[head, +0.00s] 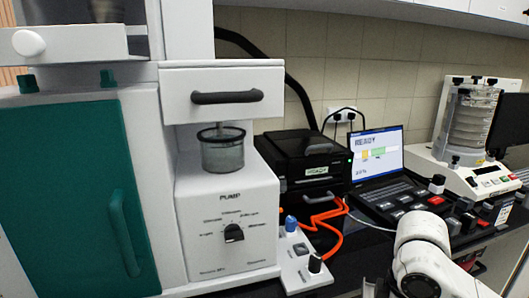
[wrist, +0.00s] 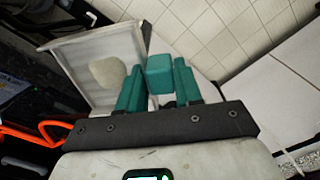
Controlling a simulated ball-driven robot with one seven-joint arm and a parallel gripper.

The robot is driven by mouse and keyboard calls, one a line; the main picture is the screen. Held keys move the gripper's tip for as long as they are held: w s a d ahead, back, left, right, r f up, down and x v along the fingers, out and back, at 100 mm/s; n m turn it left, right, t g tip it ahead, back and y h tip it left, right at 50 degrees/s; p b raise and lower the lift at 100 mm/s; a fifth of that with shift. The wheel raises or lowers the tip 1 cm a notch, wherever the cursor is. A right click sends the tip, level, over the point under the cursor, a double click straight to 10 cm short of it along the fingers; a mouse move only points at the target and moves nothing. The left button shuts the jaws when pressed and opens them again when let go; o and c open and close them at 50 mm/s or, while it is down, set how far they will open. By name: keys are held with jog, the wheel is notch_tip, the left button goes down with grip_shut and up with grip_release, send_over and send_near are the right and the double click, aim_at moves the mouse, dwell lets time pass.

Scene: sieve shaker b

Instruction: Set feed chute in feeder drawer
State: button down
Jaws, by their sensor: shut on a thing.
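My gripper (wrist: 158,88) has teal fingers and is shut on a teal block that looks like the grip of a pale grey, open tray, likely the feed chute (wrist: 73,53). The chute is held up and tilted in the wrist view, with a pale rounded lump (wrist: 107,72) against it. The head view shows my arm at lower right, but not the chute. A white drawer with a black handle (head: 222,98) is above the pump unit. Another white drawer front with a round knob (head: 68,43) is at upper left. I cannot tell which is the feeder drawer.
The pump unit (head: 230,230) has a clear cup (head: 222,152) above it. A teal door (head: 75,200) is at left. A black box (head: 303,170), orange cable (head: 325,217), laptop (head: 378,155) and sieve shaker (head: 468,125) crowd the bench.

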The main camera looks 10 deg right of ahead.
jog(key=shift+w+a+f+m, duration=1.1)
jog(key=shift+a+f+m, duration=1.5)
jog(key=shift+a, duration=1.1)
jog(key=shift+w+a+f+m, duration=1.1)
jog(key=shift+a+f+m, duration=1.45)
jog(key=shift+a, duration=1.15)
jog(key=s+d+f, duration=0.1)
jog(key=s+f, duration=0.3)
jog(key=f, duration=0.7)
jog(key=shift+s+f, duration=0.15)
jog(key=shift+s, duration=0.05)
